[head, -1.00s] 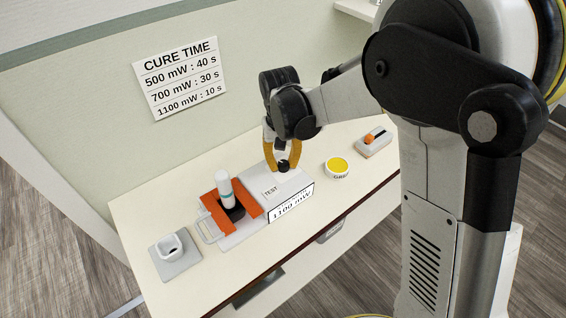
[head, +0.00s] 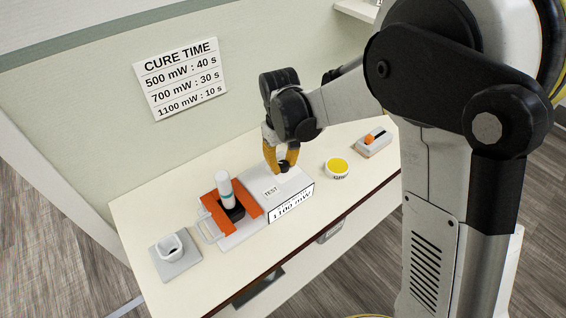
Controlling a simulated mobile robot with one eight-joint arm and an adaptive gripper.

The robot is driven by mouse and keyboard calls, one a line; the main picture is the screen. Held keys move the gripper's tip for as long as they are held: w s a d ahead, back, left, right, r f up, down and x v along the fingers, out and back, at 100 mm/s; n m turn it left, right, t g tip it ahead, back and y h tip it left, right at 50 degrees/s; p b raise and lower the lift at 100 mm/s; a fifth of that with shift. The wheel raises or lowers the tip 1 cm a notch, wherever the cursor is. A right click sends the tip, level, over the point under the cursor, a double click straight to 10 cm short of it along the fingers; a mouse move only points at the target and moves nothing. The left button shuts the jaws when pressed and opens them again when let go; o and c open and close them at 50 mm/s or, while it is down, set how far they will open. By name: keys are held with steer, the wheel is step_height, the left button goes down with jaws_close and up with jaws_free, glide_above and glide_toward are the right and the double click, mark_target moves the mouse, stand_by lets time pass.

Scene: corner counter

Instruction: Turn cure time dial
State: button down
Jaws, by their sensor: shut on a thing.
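A white meter box (head: 296,184) stands on the counter with "TEST" on top and "1100 mW" on its front. My gripper (head: 284,168), with yellow fingers and dark tips, points down over the back of the box's top. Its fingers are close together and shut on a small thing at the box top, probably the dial. The fingertips hide most of it, so its marks and angle cannot be seen. A wall sign (head: 181,79) reads CURE TIME: 500 mW : 40 s, 700 mW : 30 s, 1100 mW : 10 s.
A white cup-like stand (head: 173,254) is at far left. A round yellow-topped pot (head: 337,169) and an orange-knobbed device (head: 373,144) stand to the right.

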mark_target(282, 164)
steer(key=shift+s+n, duration=0.1)
steer(key=shift+n, duration=1.6)
steer(key=c, duration=1.1)
jaws_free()
steer(key=shift+c, duration=0.2)
step_height(282, 164, up, 12)
steer(key=shift+s+a, duration=0.15)
